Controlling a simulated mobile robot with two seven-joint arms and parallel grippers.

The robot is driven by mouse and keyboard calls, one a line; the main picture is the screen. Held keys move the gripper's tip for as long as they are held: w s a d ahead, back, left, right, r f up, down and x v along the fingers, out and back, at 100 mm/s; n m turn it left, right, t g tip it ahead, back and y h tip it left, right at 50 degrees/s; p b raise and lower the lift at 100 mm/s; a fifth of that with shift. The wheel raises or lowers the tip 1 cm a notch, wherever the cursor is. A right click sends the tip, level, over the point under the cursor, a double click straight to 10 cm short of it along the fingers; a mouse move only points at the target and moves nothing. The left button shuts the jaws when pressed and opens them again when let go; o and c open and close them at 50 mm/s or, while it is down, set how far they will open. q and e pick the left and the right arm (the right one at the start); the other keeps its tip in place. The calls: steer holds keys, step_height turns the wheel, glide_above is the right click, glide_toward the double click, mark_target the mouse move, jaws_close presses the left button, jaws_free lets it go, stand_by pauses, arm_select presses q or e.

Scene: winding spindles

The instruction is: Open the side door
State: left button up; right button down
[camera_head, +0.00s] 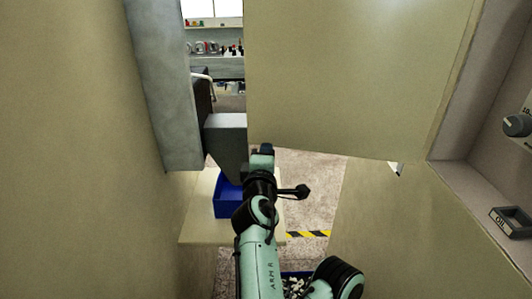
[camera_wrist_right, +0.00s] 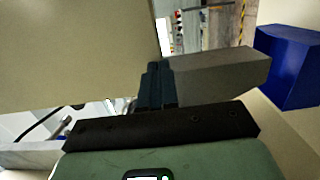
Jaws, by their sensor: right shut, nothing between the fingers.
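The side door seems to be the large flat beige panel (camera_head: 350,80) filling the upper right of the head view. A gap lies between its left edge and a grey post, and the room beyond shows through it. My right gripper (camera_head: 262,150) is at the panel's lower left corner, with its fingers shut and empty. In the right wrist view the shut fingers (camera_wrist_right: 156,82) are by the edge of the beige panel (camera_wrist_right: 75,50); I cannot tell whether they touch it. No handle shows. My left gripper is not in view.
A grey post (camera_head: 163,85) and a grey chute-like block (camera_head: 226,135) stand left of the gripper. A blue bin (camera_head: 228,198) sits below on a beige surface (camera_head: 200,222). A recess with a knob (camera_head: 517,125) and an OIL-marked box (camera_head: 511,222) is at right.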

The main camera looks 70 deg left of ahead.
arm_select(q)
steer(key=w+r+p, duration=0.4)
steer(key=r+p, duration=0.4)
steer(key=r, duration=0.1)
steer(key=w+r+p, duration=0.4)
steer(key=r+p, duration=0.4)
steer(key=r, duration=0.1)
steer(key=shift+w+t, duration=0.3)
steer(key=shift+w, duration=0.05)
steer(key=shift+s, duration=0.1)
